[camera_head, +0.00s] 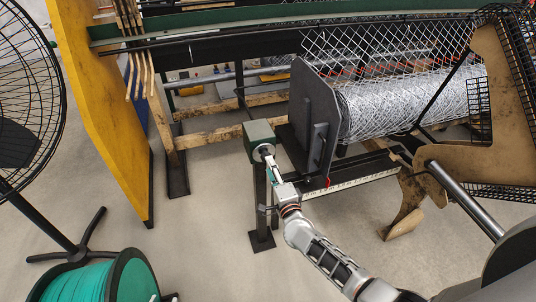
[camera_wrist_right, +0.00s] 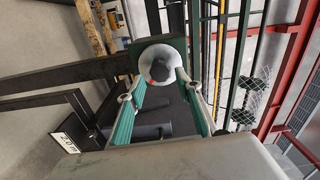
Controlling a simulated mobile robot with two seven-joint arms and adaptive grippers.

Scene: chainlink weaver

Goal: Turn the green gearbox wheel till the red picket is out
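The green gearbox (camera_head: 259,133) sits on a dark post at the left end of the weaver; its green housing also shows in the right wrist view (camera_wrist_right: 119,45). Its round grey wheel (camera_head: 263,152) faces my right gripper (camera_head: 272,166). In the right wrist view the wheel (camera_wrist_right: 158,52) lies between the spread fingertips of my right gripper (camera_wrist_right: 158,80), close to its rim on both sides; contact is unclear. A small red piece (camera_head: 327,182) shows below the dark end plate; I cannot tell if it is the red picket. My left gripper is out of view.
A roll of chainlink (camera_head: 400,108) lies right of the dark end plate (camera_head: 312,110). A marked scale strip (camera_head: 350,180) runs below it. A yellow panel (camera_head: 105,110), a fan (camera_head: 25,100) and a green spool (camera_head: 110,280) stand at left. The floor before the post is clear.

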